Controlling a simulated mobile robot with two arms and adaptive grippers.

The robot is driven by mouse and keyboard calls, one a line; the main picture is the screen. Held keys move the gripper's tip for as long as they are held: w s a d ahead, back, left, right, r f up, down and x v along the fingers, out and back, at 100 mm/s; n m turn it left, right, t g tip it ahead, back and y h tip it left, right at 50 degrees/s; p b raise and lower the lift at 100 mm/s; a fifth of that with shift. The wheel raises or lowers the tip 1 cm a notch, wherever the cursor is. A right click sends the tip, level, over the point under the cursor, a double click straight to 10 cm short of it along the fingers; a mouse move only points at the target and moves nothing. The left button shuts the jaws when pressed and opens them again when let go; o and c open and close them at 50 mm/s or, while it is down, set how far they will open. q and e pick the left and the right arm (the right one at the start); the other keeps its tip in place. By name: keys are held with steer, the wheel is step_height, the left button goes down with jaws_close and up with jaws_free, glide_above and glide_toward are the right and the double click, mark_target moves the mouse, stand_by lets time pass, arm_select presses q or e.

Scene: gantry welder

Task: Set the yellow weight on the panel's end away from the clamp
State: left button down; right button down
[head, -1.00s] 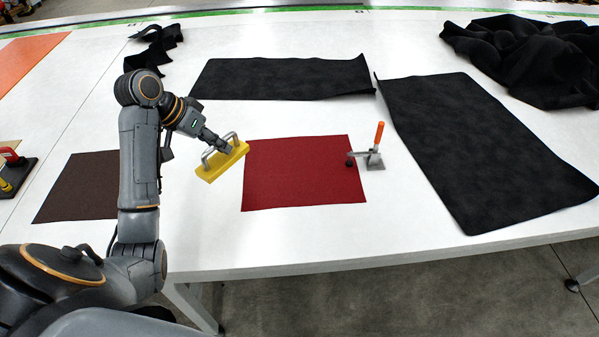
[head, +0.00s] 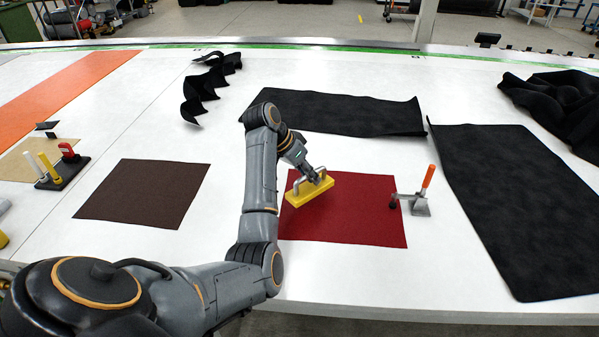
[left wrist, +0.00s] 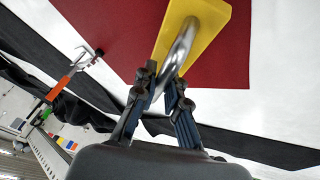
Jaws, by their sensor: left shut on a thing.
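The clamp also shows in the left wrist view (left wrist: 72,75). My right gripper is out of view.
A brown panel (head: 145,193) lies left of my arm. Black sheets (head: 340,111) (head: 520,205) lie behind and right, with a crumpled black heap (head: 560,100) at the far right. A tool stand (head: 62,172) is at the left. White table is bare in front of the red panel.

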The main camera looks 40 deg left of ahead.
mark_target(313, 185)
arm_select(q)
steer(key=shift+w+d+f, duration=0.15)
steer(key=shift+w+f, duration=0.35)
steer(key=shift+w, duration=0.1)
step_height(313, 185, down, 3)
steer(key=shift+r+p, duration=0.1)
steer(key=shift+p, duration=0.65)
steer(key=shift+f, duration=0.3)
steer(key=shift+s+f, duration=0.2)
